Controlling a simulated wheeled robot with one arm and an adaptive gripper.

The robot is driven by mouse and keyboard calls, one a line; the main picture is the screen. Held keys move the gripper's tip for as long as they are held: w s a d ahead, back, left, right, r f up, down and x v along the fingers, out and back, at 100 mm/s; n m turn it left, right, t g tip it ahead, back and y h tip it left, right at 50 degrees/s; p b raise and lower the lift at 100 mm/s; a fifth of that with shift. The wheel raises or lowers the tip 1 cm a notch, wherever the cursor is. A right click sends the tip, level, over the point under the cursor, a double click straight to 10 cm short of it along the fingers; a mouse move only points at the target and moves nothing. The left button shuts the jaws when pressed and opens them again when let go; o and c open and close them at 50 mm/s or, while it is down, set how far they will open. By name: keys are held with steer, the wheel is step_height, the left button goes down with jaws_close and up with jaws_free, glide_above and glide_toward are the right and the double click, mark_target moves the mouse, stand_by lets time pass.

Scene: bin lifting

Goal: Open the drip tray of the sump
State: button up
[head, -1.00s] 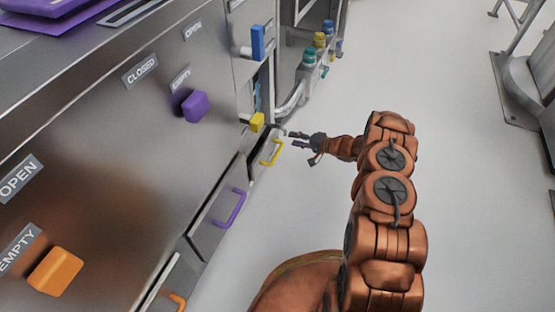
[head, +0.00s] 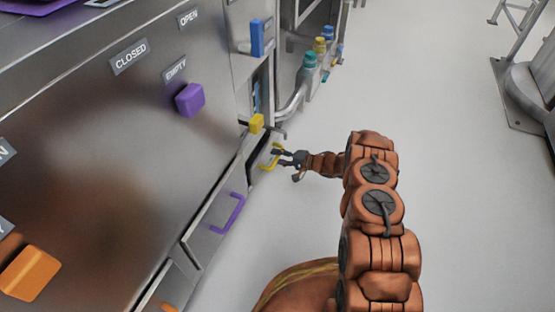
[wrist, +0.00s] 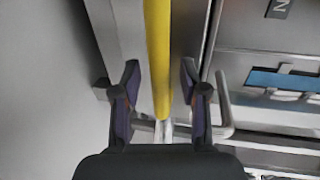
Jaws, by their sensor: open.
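A low drawer front (head: 257,150) with a yellow handle (head: 274,155) sits at the far end of the steel cabinet. I cannot tell whether this is the sump's drip tray, as no label for it is readable. My gripper (head: 280,157) is open beside this handle, reaching in from the right. In the wrist view, the yellow handle (wrist: 158,55) runs as an upright bar between the two open fingers of my gripper (wrist: 157,80). A gap shows on both sides, so neither finger visibly presses on it.
A drawer with a purple handle (head: 230,213) is nearer along the cabinet. Yellow (head: 257,123), purple (head: 190,99), blue (head: 257,40) and orange (head: 30,272) knobs stick out from the cabinet above. A bent metal pipe (head: 292,104) stands just beyond.

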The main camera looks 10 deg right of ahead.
steer(key=shift+w+a, duration=0.1)
steer(key=shift+a, duration=0.05)
jaws_close()
stand_by(0.4)
